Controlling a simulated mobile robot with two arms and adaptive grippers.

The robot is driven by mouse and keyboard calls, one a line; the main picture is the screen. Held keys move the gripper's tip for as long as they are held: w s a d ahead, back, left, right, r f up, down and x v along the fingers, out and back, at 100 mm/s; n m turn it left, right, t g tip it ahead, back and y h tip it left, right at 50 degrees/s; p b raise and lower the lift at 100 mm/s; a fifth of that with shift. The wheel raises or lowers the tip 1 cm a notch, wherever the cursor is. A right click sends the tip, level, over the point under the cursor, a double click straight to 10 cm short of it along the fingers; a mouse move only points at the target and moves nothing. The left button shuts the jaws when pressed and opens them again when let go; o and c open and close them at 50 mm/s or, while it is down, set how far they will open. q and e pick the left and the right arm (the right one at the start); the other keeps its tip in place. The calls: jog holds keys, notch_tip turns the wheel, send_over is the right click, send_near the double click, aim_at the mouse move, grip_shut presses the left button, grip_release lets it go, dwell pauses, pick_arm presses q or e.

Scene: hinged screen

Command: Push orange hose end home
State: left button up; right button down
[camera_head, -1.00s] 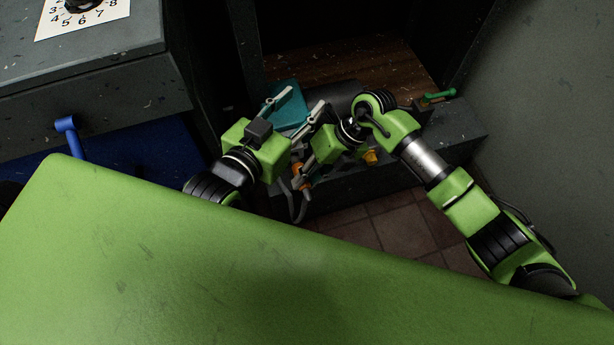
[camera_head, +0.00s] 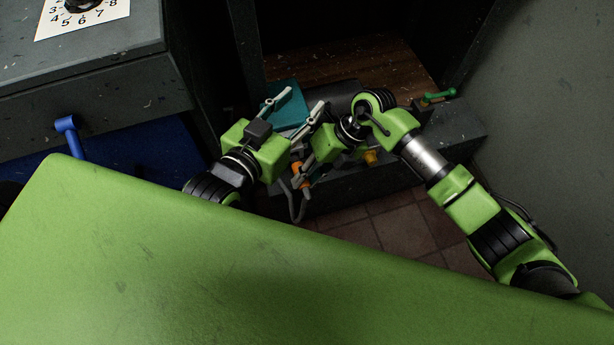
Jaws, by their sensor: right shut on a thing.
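The orange hose end (camera_head: 296,182) shows low in the middle, by the front of the dark ledge, with a grey hose (camera_head: 298,209) hanging below it. My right gripper (camera_head: 298,172) reaches in from the right and is shut on the orange hose end; its fingers partly cover it. Where the end meets its fitting is hidden, so I cannot tell how deep it sits. My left gripper (camera_head: 301,102) is higher, open and empty, with its two pale fingers spread in front of a teal panel (camera_head: 286,92).
The dark ledge (camera_head: 400,178) carries a green handle (camera_head: 438,96) at right and a yellow part (camera_head: 370,157) near my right wrist. A blue lever (camera_head: 67,125) and a grey cabinet (camera_head: 90,90) stand at left. A grey wall (camera_head: 550,120) bounds the right.

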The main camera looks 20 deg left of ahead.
jog(key=shift+w+a, duration=0.2)
jog(key=shift+w, duration=0.05)
jog(key=shift+w+a+b, duration=0.2)
jog(key=shift+w+b, duration=0.1)
jog(key=shift+b, duration=0.15)
pick_arm(q)
jog(key=r+t, duration=0.1)
jog(key=r, duration=0.1)
jog(key=r+t, duration=0.1)
jog(key=w+d+r+h, duration=0.1)
jog(key=r, duration=0.1)
jog(key=shift+r+t, duration=0.3)
jog(key=shift+t, duration=0.1)
jog(key=shift+d+r, duration=0.1)
jog(key=shift+r, duration=0.1)
pick_arm(e)
jog(key=shift+w, duration=0.1)
